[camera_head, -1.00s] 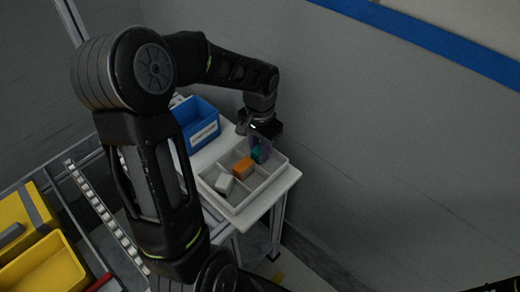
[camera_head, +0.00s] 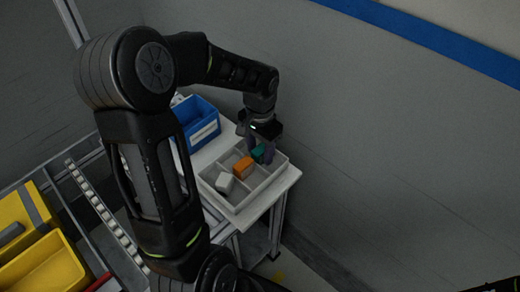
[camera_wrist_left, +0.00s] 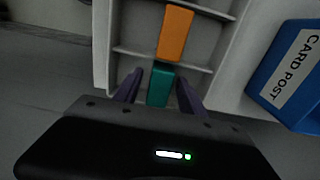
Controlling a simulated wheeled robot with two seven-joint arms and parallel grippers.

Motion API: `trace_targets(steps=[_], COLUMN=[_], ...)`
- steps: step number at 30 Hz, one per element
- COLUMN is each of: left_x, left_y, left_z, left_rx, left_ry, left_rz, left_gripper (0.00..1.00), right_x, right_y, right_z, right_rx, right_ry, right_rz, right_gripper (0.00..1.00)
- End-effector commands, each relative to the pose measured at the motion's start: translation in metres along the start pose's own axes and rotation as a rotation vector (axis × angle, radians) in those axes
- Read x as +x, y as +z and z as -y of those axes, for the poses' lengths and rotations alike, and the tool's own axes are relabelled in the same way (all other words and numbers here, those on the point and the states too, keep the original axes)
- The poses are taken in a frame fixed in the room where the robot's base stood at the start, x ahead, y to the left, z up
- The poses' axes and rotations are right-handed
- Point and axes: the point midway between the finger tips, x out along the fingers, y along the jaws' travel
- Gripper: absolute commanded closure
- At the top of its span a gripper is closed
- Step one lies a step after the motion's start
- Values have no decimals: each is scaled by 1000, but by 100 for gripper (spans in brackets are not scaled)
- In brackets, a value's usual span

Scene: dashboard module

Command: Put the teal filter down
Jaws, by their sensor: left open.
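The teal filter (camera_head: 258,153) is a small block in the far compartment of the grey divided tray (camera_head: 236,208). In the left wrist view the teal filter (camera_wrist_left: 160,88) lies between the two purple-grey fingers of my left gripper (camera_wrist_left: 159,88). The fingers are open, with a gap on the right side. In the head view my left gripper (camera_head: 259,148) is low over the tray's far end. An orange block (camera_head: 243,167) sits in the adjoining compartment. My right gripper is not clearly in view.
A blue bin (camera_head: 203,124), labelled CARD POST, stands left of the tray on the white table (camera_head: 283,184). A grey wall is close behind. Yellow bins (camera_head: 50,275) are at lower left.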

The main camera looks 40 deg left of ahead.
Motion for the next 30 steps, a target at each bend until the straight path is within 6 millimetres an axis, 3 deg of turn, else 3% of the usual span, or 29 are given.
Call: trace_targets(steps=[8,21,30], left_x=[-29,-112,-123], left_y=[-1,-1,0], left_z=[0,0,0], left_rx=[-1,0,0], left_ry=[-1,-1,0], left_rz=[-5,-3,0], left_gripper=[52,52,52], right_x=[-2,-3,-3], right_y=[0,0,0], right_z=[1,1,1], right_rx=[0,0,0], right_ry=[0,0,0], right_rz=[0,0,0], right_gripper=[64,64,64])
